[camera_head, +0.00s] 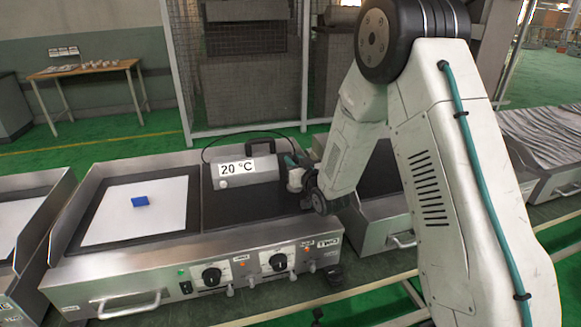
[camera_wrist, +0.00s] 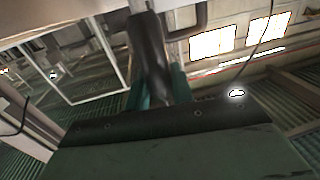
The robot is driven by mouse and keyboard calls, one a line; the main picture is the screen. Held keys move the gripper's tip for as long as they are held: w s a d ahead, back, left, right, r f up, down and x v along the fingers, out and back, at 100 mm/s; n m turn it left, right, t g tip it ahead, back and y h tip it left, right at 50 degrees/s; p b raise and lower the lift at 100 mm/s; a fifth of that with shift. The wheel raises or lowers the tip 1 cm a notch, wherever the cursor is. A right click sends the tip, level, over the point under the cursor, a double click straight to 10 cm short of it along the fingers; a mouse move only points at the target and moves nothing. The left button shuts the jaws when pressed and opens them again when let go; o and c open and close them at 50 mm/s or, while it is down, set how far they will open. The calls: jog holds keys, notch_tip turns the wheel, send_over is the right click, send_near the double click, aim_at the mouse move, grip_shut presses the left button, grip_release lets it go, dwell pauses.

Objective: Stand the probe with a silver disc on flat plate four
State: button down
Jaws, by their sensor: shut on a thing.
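My gripper (camera_head: 291,160) is over the right end of the dark plate (camera_head: 245,212) on the cooking unit labelled TWO. In the wrist view, its teal fingers (camera_wrist: 157,88) are shut on a black rod-shaped handle (camera_wrist: 149,55), which appears to be the probe's. The probe's tip and any silver disc are hidden, so I cannot tell whether it touches the plate. A thin cable shows near a silver reader (camera_head: 240,173) displaying 20 °C, just left of my gripper. I cannot identify plate four; no such label is readable.
Another unit (camera_head: 22,215) stands at the left, and further units extend right behind my arm. A wooden table (camera_head: 85,70) stands far back.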

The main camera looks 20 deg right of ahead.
jog(key=f, duration=0.1)
jog(key=w+f, duration=0.1)
jog(key=f, duration=0.1)
jog(key=shift+w+a, duration=0.1)
jog(key=shift+a+f, duration=0.15)
jog(key=shift+f, duration=0.15)
jog(key=shift+f, duration=0.1)
jog(key=c, duration=1.2)
grip_release()
